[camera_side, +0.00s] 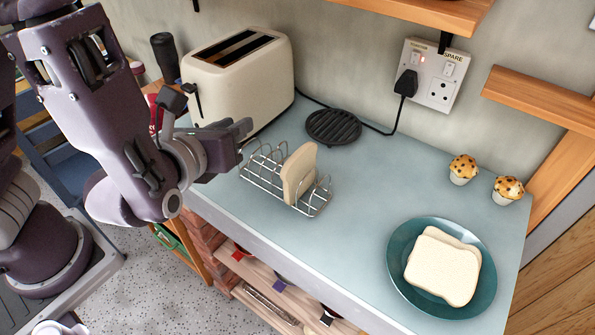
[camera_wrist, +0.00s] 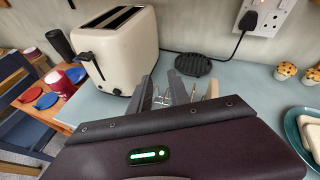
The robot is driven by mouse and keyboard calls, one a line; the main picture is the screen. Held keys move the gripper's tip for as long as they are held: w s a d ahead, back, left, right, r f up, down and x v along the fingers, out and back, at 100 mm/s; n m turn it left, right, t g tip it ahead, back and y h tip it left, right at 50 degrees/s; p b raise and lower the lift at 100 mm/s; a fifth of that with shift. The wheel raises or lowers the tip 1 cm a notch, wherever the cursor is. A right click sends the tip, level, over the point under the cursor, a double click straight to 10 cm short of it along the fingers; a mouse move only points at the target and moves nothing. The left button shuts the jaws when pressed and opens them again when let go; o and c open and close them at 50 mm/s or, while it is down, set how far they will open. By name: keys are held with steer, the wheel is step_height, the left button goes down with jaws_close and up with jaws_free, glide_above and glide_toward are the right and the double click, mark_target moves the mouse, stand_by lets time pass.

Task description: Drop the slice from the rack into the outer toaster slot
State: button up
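A pale slice of bread (camera_side: 298,172) stands upright in the wire rack (camera_side: 262,180), towards its right end. The cream toaster (camera_side: 245,88) stands behind the rack, with two long dark slots (camera_side: 236,46) in its top that look empty; it also shows in the wrist view (camera_wrist: 122,55). My gripper (camera_side: 243,140) is left of the slice, near the rack's left end and in front of the toaster. In the wrist view its fingers (camera_wrist: 162,92) are apart with rack wires showing between them. It holds nothing. The slice is mostly hidden there behind my gripper.
A teal plate (camera_side: 398,278) with bread slices lies at the front right. Two muffins (camera_side: 463,169) stand at the back right. A round black trivet (camera_side: 333,126) lies right of the toaster. A cable runs to the wall socket (camera_side: 432,75). The middle of the worktop is clear.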

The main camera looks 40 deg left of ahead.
mark_target(294, 156)
steer(key=d+f+m+h, duration=0.1)
steer(key=d, duration=0.1)
steer(key=d+f+m+h, duration=0.1)
steer(key=d+m, duration=0.1)
steer(key=d, duration=0.1)
steer(key=d+f+m+h, duration=0.1)
steer(key=d+m+h, duration=0.1)
steer(key=d, duration=0.1)
steer(key=shift+s+d+f, duration=0.1)
steer(key=shift+f, duration=0.3)
steer(key=x, duration=0.6)
steer(key=shift+w+d+r, duration=0.15)
steer(key=shift+w+d, duration=0.15)
steer(key=shift+w, duration=0.3)
jaws_close()
